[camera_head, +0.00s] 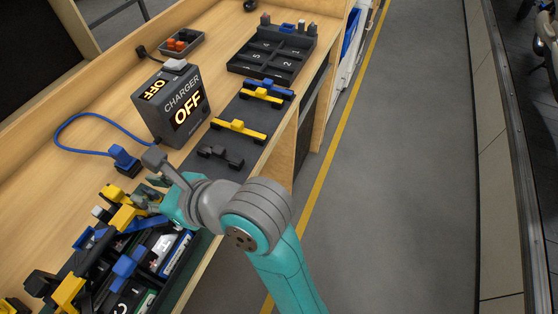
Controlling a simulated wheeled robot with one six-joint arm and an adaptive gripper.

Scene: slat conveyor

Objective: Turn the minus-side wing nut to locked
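A dark battery tray (173,270) with yellow and blue clamp bars stands at the lower left of the bench. A yellow clamp bar (122,217) lies at its far end and a blue clamp block (125,266) sits on top. My gripper (147,195) is at the tray's far end, close to the yellow bar. My arm comes in from the lower right and its wrist covers part of the tray. The gripper's fingers are small and partly hidden, so I cannot tell their opening. I cannot make out the minus-side wing nut or its position.
The charger box (172,105) reads OFF, and a blue cable runs to a blue plug (123,158). A dark mat (228,135) holds yellow, blue and black bars. A compartment tray (272,55) and a small bin (182,43) stand farther back. The floor at right is clear.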

